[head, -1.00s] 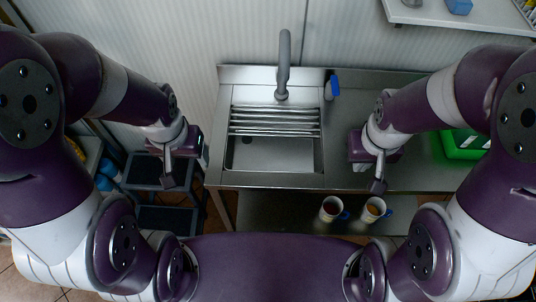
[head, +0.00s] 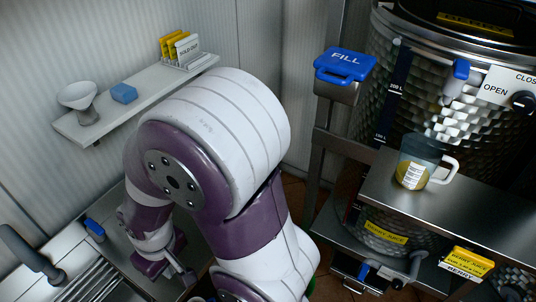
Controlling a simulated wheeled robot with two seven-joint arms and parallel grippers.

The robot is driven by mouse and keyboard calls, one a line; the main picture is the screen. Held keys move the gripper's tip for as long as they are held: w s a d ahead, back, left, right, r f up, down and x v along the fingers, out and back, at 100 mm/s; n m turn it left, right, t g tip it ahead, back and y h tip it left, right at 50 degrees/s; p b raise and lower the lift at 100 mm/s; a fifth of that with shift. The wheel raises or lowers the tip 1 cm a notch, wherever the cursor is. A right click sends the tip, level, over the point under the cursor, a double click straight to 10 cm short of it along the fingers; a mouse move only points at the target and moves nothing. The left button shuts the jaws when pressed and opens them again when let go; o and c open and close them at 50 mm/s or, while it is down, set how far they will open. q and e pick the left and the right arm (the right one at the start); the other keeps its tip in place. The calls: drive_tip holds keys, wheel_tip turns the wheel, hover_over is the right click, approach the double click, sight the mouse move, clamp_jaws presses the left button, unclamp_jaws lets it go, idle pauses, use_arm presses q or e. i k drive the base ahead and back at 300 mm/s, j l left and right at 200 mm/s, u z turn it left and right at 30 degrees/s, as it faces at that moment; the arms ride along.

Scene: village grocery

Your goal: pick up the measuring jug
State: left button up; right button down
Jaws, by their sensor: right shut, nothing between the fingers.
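The measuring jug (head: 412,168) is clear, with a white handle on its right side, a printed scale and yellow liquid low inside. It stands upright on a steel ledge (head: 470,208) at the right of the head view, in front of a large dimpled steel tank. My right gripper (head: 188,276) is at the lower left over the steel counter, far from the jug. It is shut and empty, partly shadowed beneath my arm. My left gripper is out of view.
A wall shelf (head: 85,128) holds a scoop-like funnel (head: 82,100), a blue block (head: 124,93) and yellow cards (head: 178,48).

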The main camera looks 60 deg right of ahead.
sight(427, 166)
drive_tip(key=z, duration=3.2)
